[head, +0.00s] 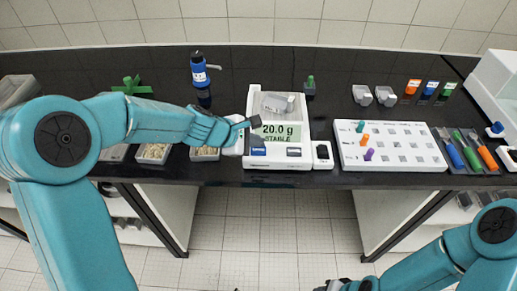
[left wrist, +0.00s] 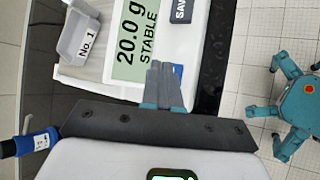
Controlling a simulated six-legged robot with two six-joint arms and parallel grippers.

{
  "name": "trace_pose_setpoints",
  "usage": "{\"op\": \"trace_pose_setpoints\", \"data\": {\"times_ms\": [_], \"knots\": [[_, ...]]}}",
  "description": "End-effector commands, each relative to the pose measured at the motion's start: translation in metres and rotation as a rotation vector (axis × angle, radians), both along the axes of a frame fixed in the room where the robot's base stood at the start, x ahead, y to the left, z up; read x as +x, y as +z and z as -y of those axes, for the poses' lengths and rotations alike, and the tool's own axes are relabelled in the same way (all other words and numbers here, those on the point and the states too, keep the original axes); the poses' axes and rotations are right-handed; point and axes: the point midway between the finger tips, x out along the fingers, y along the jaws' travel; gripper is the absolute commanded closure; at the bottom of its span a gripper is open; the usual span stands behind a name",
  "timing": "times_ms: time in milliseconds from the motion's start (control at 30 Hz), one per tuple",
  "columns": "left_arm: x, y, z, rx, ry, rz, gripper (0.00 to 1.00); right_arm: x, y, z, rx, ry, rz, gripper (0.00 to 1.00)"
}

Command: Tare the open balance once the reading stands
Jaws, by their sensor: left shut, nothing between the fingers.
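The white open balance (head: 251,177) stands at the front of the black bench. Its display (head: 279,133) reads 20.0 g STABLE, as it does in the left wrist view (left wrist: 133,38). A grey tray marked No. 1 (left wrist: 86,38) rests on its pan; in the head view the tray (head: 271,103) lies behind the display. A blue key (head: 258,151) sits front left, partly hidden by my fingers in the left wrist view (left wrist: 178,69). My left gripper (head: 256,121) is shut and empty above the display's left edge. My right gripper (head: 331,287) is barely visible at the bottom edge.
A dark key marked SAVE (left wrist: 181,10) is right of the blue key. A small white device (head: 322,155) stands close right of the balance. A white rack (head: 391,147) with coloured pegs is farther right. A blue bottle (head: 199,71) stands behind my left arm.

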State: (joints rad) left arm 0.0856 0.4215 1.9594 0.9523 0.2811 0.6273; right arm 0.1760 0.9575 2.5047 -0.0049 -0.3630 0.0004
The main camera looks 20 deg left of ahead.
Motion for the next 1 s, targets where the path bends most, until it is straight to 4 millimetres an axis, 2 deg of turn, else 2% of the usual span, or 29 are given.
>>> {"op": "trace_pose_setpoints", "data": {"times_ms": [367, 633, 1000], "knots": [[0.000, -0.001, 0.000, 0.000, 0.000, 0.000, 1.00, 0.000, -0.001, 0.000, 0.000, 0.000, 0.000, 0.57], [-0.001, -0.009, 0.000, 0.000, 0.000, 0.000, 1.00, 0.000, -0.010, 0.000, 0.000, 0.000, 0.000, 0.57], [-0.001, -0.009, 0.000, 0.000, 0.000, 0.000, 1.00, 0.000, -0.009, 0.000, 0.000, 0.000, 0.000, 0.57]]}}
